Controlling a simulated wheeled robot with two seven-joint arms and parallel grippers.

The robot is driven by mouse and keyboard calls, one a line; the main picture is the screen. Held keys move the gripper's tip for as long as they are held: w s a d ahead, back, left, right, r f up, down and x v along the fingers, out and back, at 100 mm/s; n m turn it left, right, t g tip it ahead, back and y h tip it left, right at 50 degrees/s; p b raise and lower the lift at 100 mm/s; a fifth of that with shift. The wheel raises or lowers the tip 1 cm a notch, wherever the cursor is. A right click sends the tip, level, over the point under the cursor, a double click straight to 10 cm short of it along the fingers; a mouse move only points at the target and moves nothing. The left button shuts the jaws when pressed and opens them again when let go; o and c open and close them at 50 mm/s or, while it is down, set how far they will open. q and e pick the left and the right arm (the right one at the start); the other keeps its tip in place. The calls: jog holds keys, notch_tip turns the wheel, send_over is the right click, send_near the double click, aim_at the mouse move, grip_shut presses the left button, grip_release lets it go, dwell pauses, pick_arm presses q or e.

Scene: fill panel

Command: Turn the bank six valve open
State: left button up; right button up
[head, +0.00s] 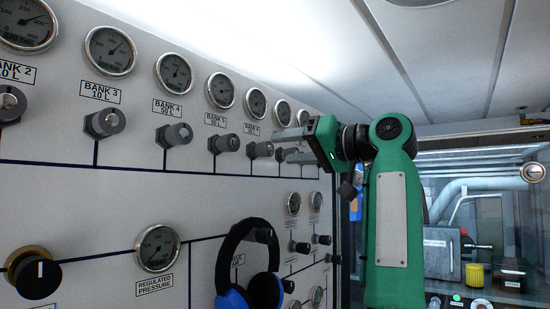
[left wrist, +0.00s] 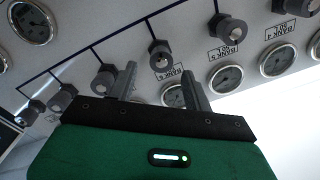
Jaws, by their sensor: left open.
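The bank six valve (head: 260,149) is a small grey knob on the white panel, below the label that reads BANK 6. In the left wrist view, this valve (left wrist: 160,54) shows just beyond the fingertips, between the lines of the two fingers. My left gripper (head: 281,145) is green and black, open and empty. Its two grey fingers (left wrist: 158,70) point toward the panel and look apart from the knob. The knob's pointer is too small to read. My right gripper is not in view.
The bank five valve (head: 223,143) sits left of the bank six valve. Another knob (left wrist: 105,79) is close to one finger in the left wrist view. Blue headphones (head: 250,265) hang below on the panel. Gauges (head: 220,90) line the upper panel.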

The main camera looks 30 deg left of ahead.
pick_arm(q)
jog(key=d+b, duration=0.2)
jog(key=d, duration=0.7)
jog(key=shift+s+d+f, duration=0.1)
